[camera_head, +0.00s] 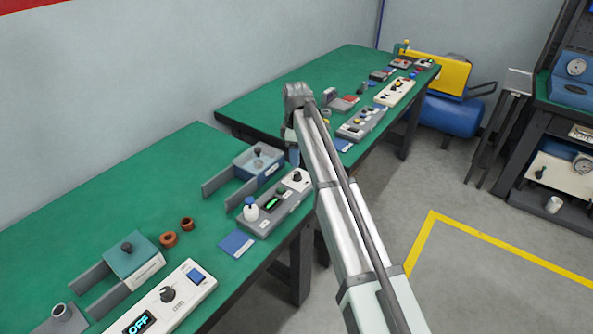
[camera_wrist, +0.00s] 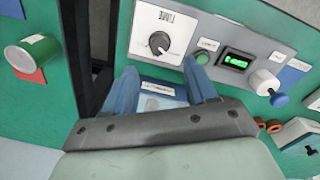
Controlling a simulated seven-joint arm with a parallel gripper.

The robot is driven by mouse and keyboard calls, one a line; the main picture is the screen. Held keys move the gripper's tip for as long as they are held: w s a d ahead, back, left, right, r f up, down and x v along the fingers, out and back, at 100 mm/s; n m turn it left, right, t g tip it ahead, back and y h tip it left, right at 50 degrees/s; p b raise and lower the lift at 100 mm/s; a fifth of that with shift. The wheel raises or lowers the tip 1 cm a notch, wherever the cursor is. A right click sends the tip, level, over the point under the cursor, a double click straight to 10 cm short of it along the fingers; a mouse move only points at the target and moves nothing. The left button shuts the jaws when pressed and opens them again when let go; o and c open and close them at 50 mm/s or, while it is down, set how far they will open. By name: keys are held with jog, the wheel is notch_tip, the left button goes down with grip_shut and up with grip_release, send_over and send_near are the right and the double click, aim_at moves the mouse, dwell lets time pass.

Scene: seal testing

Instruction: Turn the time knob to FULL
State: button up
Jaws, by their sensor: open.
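The time knob (camera_wrist: 159,42) is a round black knob on a white plate marked TIME, upside down in the wrist view. A light pointer mark shows on it, but its setting is too small to read. In the head view the knob (camera_head: 297,176) sits at the far end of a grey control box (camera_head: 268,222). My gripper (camera_wrist: 161,72) has its two blue fingers spread, with nothing between them. The fingertips appear just short of the knob in the wrist view and apart from it. In the head view my gripper (camera_head: 293,157) hangs beyond the box, partly hidden by my arm.
A green button (camera_wrist: 202,57), a lit green display (camera_wrist: 237,61) and a white-and-blue valve (camera_wrist: 264,82) share the box. A blue fixture (camera_head: 258,160) stands behind it. A blue card (camera_head: 237,244) and brown rings (camera_head: 168,239) lie nearby. A gap separates the two green tables.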

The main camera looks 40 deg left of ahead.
aim_at(297, 172)
notch_tip(297, 172, down, 8)
jog(key=shift+w+r, duration=0.15)
jog(key=shift+r, duration=0.1)
jog(key=c, duration=1)
